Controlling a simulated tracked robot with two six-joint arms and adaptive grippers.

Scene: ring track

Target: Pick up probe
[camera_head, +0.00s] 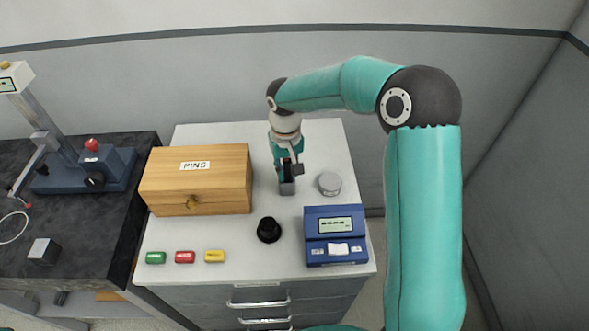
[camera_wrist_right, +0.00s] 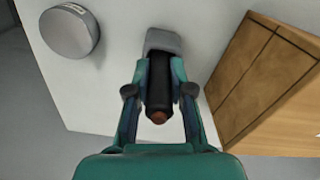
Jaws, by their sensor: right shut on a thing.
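The probe (camera_wrist_right: 158,85) is a dark cylinder with a reddish-brown end, standing in a small grey holder (camera_wrist_right: 164,40) on the white cabinet top. My right gripper (camera_wrist_right: 160,92) is shut on the probe, one finger on each side of it in the right wrist view. In the head view my right gripper (camera_head: 288,168) reaches down from above at the grey holder (camera_head: 287,187), and its fingers hide most of the probe. The probe's lower end appears to be still in or at the holder. My left gripper is not in view.
A wooden PINS box (camera_head: 197,180) stands close left of the holder, and a round grey tin (camera_head: 329,184) close right. In front are a black knob-like object (camera_head: 269,230), a blue meter (camera_head: 336,236) and green, red and yellow blocks (camera_head: 185,257). A dark bench (camera_head: 60,215) adjoins at left.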

